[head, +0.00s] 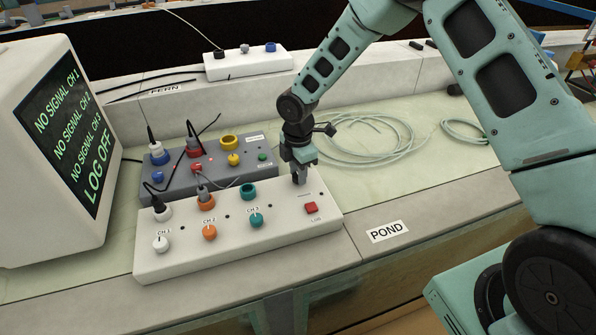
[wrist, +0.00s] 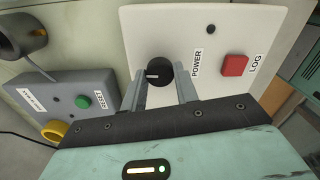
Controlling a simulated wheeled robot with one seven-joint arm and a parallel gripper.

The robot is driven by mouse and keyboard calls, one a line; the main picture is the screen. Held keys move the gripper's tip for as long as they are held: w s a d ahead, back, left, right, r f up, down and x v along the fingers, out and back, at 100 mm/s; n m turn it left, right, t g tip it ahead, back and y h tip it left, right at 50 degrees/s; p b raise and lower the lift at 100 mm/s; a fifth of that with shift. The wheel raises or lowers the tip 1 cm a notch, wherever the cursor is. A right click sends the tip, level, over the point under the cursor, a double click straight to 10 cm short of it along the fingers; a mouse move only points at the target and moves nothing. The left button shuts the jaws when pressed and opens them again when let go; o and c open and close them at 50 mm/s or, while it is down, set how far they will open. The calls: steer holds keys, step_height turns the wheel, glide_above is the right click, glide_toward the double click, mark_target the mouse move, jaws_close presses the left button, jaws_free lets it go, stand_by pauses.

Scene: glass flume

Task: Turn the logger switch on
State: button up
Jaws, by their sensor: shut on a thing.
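The white logger box (head: 180,262) lies on the bench with a red square switch (head: 311,208) marked LOG near its right end. In the wrist view the red switch (wrist: 235,65) is to the right of my gripper, apart from it. My gripper (head: 300,180) points down at the box, behind the red switch in the head view. In the wrist view its fingers are shut on a black knob (wrist: 160,70) marked POWER, one finger on each side. The fingers hide the knob in the head view. The monitor (head: 60,130) reads NO SIGNAL on several channels and LOG OFF.
A grey box (head: 180,186) with plugs, cables and a green button stands behind the white one. A coiled hose (head: 365,140) lies at right. The bench edge marked POND (head: 388,231) is clear.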

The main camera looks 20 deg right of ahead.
steer(key=m, duration=0.3)
steer(key=shift+m+b, duration=0.4)
steer(key=m, duration=0.4)
steer(key=shift+m+b, duration=0.3)
steer(key=shift+b, duration=0.1)
steer(key=m, duration=0.4)
steer(key=shift+m+b, duration=0.3)
steer(key=shift+r+m, duration=0.1)
steer(key=shift+m, duration=2.1)
steer(key=shift+w, duration=0.1)
steer(key=o, duration=1)
